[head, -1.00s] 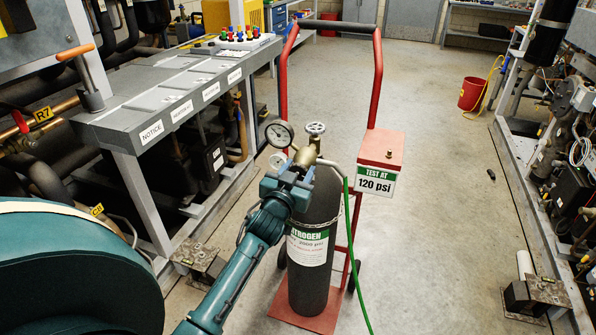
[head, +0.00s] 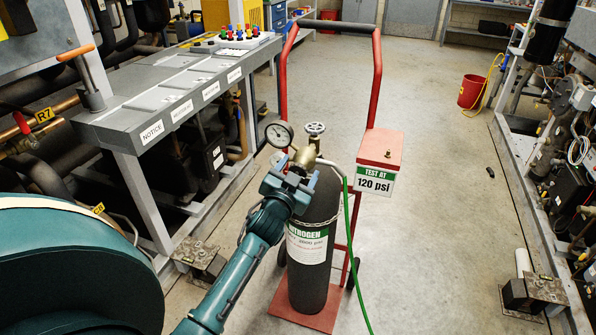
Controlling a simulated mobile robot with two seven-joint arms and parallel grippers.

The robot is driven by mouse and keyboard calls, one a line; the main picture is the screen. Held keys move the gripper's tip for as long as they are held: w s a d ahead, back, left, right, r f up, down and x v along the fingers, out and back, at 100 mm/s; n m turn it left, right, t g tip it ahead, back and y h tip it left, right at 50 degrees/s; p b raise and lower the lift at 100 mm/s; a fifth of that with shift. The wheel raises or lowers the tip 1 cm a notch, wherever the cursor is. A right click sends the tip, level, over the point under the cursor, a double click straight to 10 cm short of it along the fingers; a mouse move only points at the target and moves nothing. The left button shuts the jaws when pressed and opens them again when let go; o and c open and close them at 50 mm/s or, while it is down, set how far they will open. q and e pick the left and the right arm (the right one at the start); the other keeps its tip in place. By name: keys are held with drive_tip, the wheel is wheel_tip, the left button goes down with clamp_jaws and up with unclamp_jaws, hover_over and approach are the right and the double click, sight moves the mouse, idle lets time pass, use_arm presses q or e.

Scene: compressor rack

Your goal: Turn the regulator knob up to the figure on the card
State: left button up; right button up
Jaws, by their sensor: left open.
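A dark nitrogen cylinder (head: 318,207) stands upright on a red hand truck (head: 377,98). At its top are a brass regulator (head: 305,157), a round gauge (head: 279,134) and a white handwheel (head: 315,128). The card (head: 375,180) on the truck's red box reads "TEST AT 120 psi". My left gripper (head: 291,178) is open just below and in front of the regulator, and its jaws hide the regulator's front. I cannot make out the knob or whether the jaws touch it. The gauge needle is too small to read. My right gripper is not in view.
A grey bench-like panel (head: 165,95) with pipes beneath stands at the left. A green hose (head: 350,255) runs down the cylinder's right side. Another rack (head: 545,180) stands at the right, with a red bucket (head: 471,92) behind.

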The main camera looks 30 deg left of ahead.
use_arm(q)
drive_tip(key=v, duration=1.3)
drive_tip(key=shift+s+f, duration=0.1)
drive_tip(key=shift+s, duration=0.05)
